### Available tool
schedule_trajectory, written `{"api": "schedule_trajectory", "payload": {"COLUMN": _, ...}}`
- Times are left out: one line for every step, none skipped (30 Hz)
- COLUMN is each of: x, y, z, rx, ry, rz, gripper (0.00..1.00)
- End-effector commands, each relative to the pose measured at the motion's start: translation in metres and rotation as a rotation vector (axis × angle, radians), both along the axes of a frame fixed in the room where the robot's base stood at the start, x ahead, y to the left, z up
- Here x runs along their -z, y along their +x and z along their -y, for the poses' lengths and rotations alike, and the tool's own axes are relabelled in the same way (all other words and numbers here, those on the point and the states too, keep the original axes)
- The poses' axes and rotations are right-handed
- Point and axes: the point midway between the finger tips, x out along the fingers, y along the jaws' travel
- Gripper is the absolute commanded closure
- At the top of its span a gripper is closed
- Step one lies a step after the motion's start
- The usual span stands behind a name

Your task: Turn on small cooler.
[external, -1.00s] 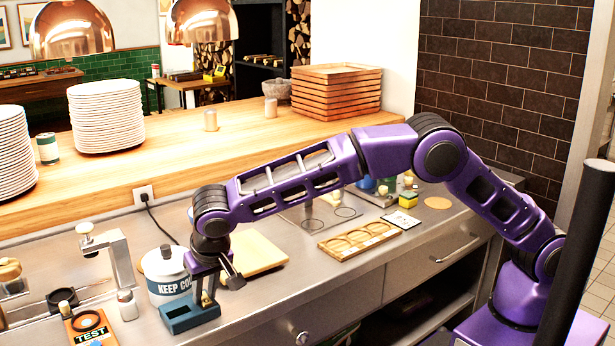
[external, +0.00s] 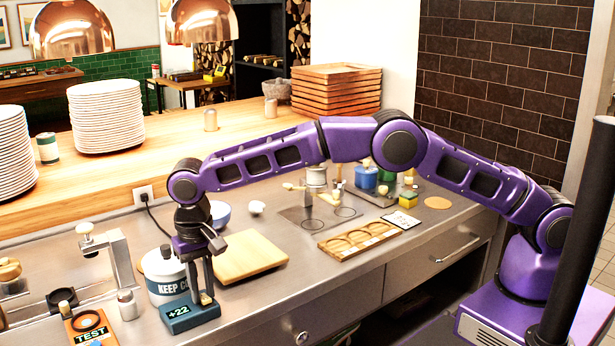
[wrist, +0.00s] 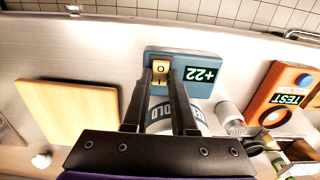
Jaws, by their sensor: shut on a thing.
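The small cooler is a white tub marked KEEP COLD (external: 168,287) with a blue control box (external: 180,317) at its front. The box's display reads +22 and also shows upside down in the wrist view (wrist: 203,75). A brass rocker switch (wrist: 160,71) marked O and I sits beside the display. My gripper (external: 204,298) points down at the box. In the wrist view, my gripper's two fingertips (wrist: 160,78) lie on either side of the switch, shut on it. The fingers partly hide the tub in the wrist view.
An orange TEST device (external: 90,325) and a small shaker (external: 127,305) stand left of the box. A wooden board (external: 250,256) lies to its right. A wooden tray with round hollows (external: 358,239) lies farther right on the steel counter.

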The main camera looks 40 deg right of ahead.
Motion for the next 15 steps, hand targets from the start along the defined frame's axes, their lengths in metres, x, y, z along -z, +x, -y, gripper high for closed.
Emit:
{"api": "schedule_trajectory", "payload": {"x": 0.0001, "y": 0.0002, "z": -0.0005, "rx": 0.000, "ry": 0.003, "rz": -0.012, "gripper": 1.00}}
{"api": "schedule_trajectory", "payload": {"x": 0.0000, "y": 0.0001, "z": -0.0006, "rx": -0.001, "ry": 0.003, "rz": -0.018, "gripper": 1.00}}
{"api": "schedule_trajectory", "payload": {"x": -0.0001, "y": 0.0001, "z": -0.0005, "rx": -0.001, "ry": 0.004, "rz": -0.022, "gripper": 1.00}}
{"api": "schedule_trajectory", "payload": {"x": -0.0002, "y": 0.0000, "z": -0.0004, "rx": -0.001, "ry": 0.003, "rz": -0.024, "gripper": 1.00}}
{"api": "schedule_trajectory", "payload": {"x": -0.0003, "y": 0.0000, "z": -0.0004, "rx": -0.001, "ry": 0.003, "rz": -0.025, "gripper": 1.00}}
{"api": "schedule_trajectory", "payload": {"x": -0.0003, "y": -0.0001, "z": -0.0004, "rx": -0.001, "ry": 0.003, "rz": -0.025, "gripper": 1.00}}
{"api": "schedule_trajectory", "payload": {"x": -0.0003, "y": -0.0002, "z": -0.0004, "rx": -0.001, "ry": 0.003, "rz": -0.025, "gripper": 1.00}}
{"api": "schedule_trajectory", "payload": {"x": -0.0004, "y": -0.0001, "z": -0.0003, "rx": -0.001, "ry": 0.003, "rz": -0.024, "gripper": 1.00}}
{"api": "schedule_trajectory", "payload": {"x": -0.0004, "y": -0.0001, "z": -0.0003, "rx": -0.001, "ry": 0.003, "rz": -0.024, "gripper": 1.00}}
{"api": "schedule_trajectory", "payload": {"x": -0.0004, "y": -0.0002, "z": -0.0003, "rx": -0.001, "ry": 0.003, "rz": -0.024, "gripper": 1.00}}
{"api": "schedule_trajectory", "payload": {"x": -0.0004, "y": -0.0002, "z": -0.0004, "rx": -0.001, "ry": 0.003, "rz": -0.024, "gripper": 1.00}}
{"api": "schedule_trajectory", "payload": {"x": -0.0004, "y": -0.0002, "z": -0.0004, "rx": -0.001, "ry": 0.003, "rz": -0.024, "gripper": 0.73}}
{"api": "schedule_trajectory", "payload": {"x": -0.0004, "y": -0.0002, "z": -0.0003, "rx": -0.001, "ry": 0.003, "rz": -0.024, "gripper": 0.68}}
{"api": "schedule_trajectory", "payload": {"x": -0.0005, "y": -0.0002, "z": -0.0003, "rx": -0.001, "ry": 0.003, "rz": -0.023, "gripper": 0.62}}
{"api": "schedule_trajectory", "payload": {"x": -0.0005, "y": -0.0001, "z": -0.0003, "rx": -0.001, "ry": 0.003, "rz": -0.023, "gripper": 0.55}}
